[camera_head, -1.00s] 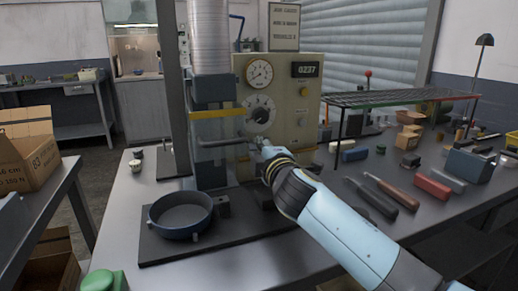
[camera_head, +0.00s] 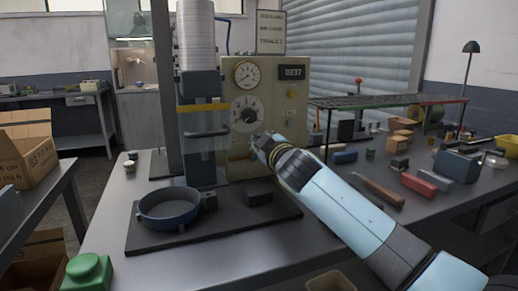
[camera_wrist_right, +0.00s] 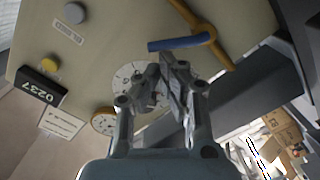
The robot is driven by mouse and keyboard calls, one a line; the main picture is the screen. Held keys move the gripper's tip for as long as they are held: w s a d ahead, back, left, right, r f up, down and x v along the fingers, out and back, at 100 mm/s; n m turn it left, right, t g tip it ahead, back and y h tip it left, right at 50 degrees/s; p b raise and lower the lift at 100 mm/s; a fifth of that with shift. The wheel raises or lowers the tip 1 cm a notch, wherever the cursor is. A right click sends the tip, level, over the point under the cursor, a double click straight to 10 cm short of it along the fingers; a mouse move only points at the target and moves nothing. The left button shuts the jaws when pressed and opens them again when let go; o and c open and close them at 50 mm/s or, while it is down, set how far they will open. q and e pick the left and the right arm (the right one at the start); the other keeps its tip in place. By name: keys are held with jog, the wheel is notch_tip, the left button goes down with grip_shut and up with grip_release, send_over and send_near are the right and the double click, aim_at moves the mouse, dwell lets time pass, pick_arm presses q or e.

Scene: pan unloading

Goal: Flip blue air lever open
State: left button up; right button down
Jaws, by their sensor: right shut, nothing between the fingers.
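The blue air lever (camera_wrist_right: 180,43) shows in the right wrist view as a short blue handle on a yellow pipe at the grey-beige control panel (camera_wrist_right: 110,40). In the head view I cannot make out the lever. My right gripper (camera_wrist_right: 161,72) is shut and empty, with its fingertips close below the lever in the wrist picture; a gap shows between them. In the head view the right gripper (camera_head: 259,142) is in front of the panel (camera_head: 294,110), below the large dial (camera_head: 246,114). My left gripper is not in view.
The press guard (camera_head: 207,148) with its dark handle stands left of the gripper. A round blue pan (camera_head: 168,220) sits on the dark base plate. Tools and blocks, including a red block (camera_head: 427,183), lie under and beside the wire rack (camera_head: 388,102) at right.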

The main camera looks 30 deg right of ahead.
pick_arm(q)
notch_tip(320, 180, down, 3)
jog(key=b, duration=0.2)
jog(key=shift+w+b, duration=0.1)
jog(key=shift+b, duration=0.25)
pick_arm(e)
jog(key=d+m, duration=0.1)
jog(key=d+f+m, duration=0.1)
jog(key=m, duration=0.1)
jog(key=d+m, duration=0.1)
jog(key=shift+s+f+m+y, duration=0.3)
jog(key=shift+m, duration=0.1)
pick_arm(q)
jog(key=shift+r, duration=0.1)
pick_arm(e)
jog(key=shift+r, duration=0.1)
pick_arm(q)
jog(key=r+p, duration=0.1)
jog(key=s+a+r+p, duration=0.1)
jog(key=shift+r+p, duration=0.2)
jog(key=shift+p, duration=0.1)
pick_arm(e)
jog(key=s+a+r, duration=0.1)
jog(key=s+r, duration=0.1)
jog(key=s, duration=0.3)
jog(key=s+a+r, duration=0.2)
jog(key=s, duration=0.3)
jog(key=shift+s+a, duration=0.15)
jog(key=shift+a, duration=0.1)
